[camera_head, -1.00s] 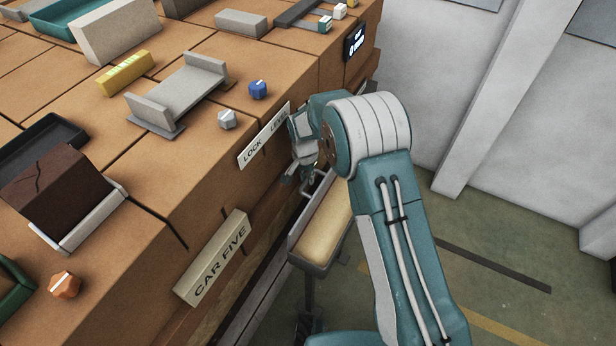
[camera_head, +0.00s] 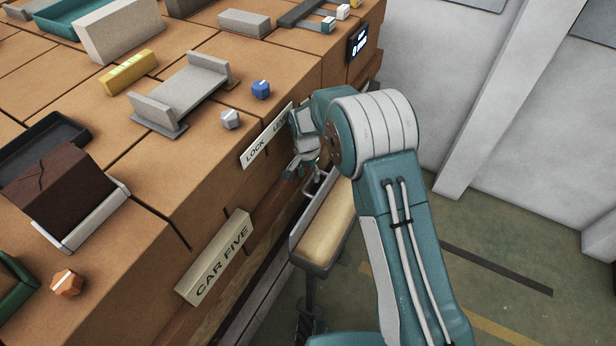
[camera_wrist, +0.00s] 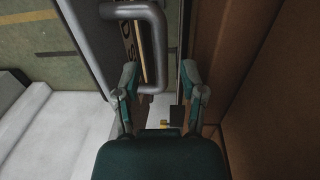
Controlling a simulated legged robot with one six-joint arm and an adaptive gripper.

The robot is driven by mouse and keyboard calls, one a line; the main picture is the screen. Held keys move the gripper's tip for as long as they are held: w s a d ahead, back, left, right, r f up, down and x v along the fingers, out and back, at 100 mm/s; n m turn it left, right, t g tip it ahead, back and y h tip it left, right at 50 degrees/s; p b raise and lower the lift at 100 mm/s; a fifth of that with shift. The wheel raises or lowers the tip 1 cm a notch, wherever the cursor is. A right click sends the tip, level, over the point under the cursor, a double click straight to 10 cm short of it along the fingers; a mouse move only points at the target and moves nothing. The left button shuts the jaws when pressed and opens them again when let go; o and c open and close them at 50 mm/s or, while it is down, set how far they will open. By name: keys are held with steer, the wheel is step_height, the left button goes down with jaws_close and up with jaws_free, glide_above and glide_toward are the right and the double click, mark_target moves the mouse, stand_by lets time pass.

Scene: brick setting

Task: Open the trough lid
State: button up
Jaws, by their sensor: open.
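The trough (camera_head: 325,230) is a long narrow grey-rimmed box with a tan top face, standing beside the brick wall in the head view. I cannot tell whether the tan face is its lid or its filling. A grey bar handle (camera_wrist: 157,50) shows in the wrist view, curved at its end. My gripper (camera_head: 303,168) is at the trough's far end, close to the wall under the lock lever sign. In the wrist view my gripper (camera_wrist: 159,78) has its fingers spread, with the handle's end between and beyond them. I see no clear contact.
Blue (camera_head: 261,89), white and orange knobs sit on top. The floor (camera_head: 500,250) at right is open.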

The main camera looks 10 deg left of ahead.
step_height(320, 180, up, 8)
steer(key=shift+a, duration=0.1)
jaws_close()
steer(key=m+t+y, duration=0.2)
steer(key=m+y, duration=0.5)
steer(key=m, duration=1.1)
glide_toward(309, 181)
steer(key=s+x, duration=0.1)
steer(key=x, duration=0.6)
steer(key=shift+w+f, duration=0.4)
steer(key=shift+f, duration=0.1)
